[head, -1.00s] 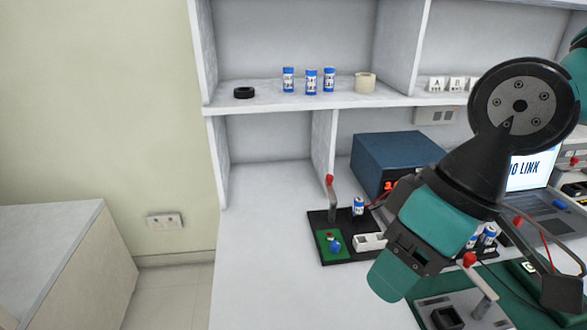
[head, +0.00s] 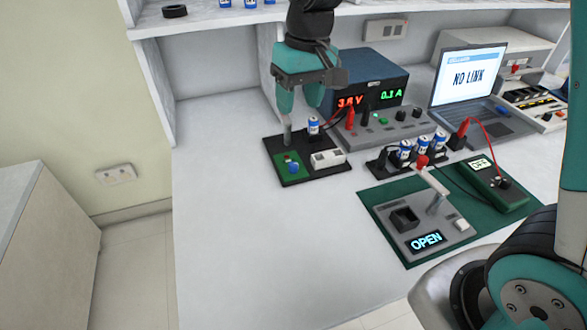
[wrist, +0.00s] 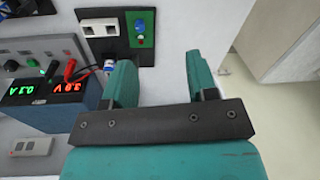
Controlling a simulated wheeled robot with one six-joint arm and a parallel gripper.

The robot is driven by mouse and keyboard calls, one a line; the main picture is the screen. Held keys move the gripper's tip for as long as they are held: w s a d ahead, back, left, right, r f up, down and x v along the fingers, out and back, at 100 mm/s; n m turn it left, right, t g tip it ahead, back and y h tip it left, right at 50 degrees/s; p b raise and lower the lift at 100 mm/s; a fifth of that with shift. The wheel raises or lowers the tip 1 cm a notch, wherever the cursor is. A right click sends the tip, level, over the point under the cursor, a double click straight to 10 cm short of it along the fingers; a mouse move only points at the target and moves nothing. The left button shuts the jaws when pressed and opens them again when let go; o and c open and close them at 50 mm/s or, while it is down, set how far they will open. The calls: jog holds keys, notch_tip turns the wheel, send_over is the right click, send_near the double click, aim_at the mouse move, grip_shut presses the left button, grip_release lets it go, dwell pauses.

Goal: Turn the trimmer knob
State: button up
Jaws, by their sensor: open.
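The trimmer knob appears to be the small blue knob (head: 293,168) on a green board (head: 281,160) at the left of a black base plate (head: 300,177). In the wrist view the blue knob (wrist: 140,25) shows at the top, ahead and to the left of the finger gap. My gripper (head: 300,100) is open and empty, its fingers pointing down above the back of the base plate. The wrist view shows both teal fingers apart (wrist: 163,65) with nothing between them.
A grey lever (head: 287,130) stands behind the board, its top hidden by my gripper. A blue-and-white cell (head: 314,126) and white block (head: 327,159) share the plate. The blue power supply (head: 372,85) stands behind. The table left of the plate is clear.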

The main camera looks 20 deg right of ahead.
jog(key=m+h+b, duration=0.1)
jog(key=m, duration=0.1)
send_over(294, 164)
notch_tip(294, 164, down, 7)
notch_tip(294, 164, down, 17)
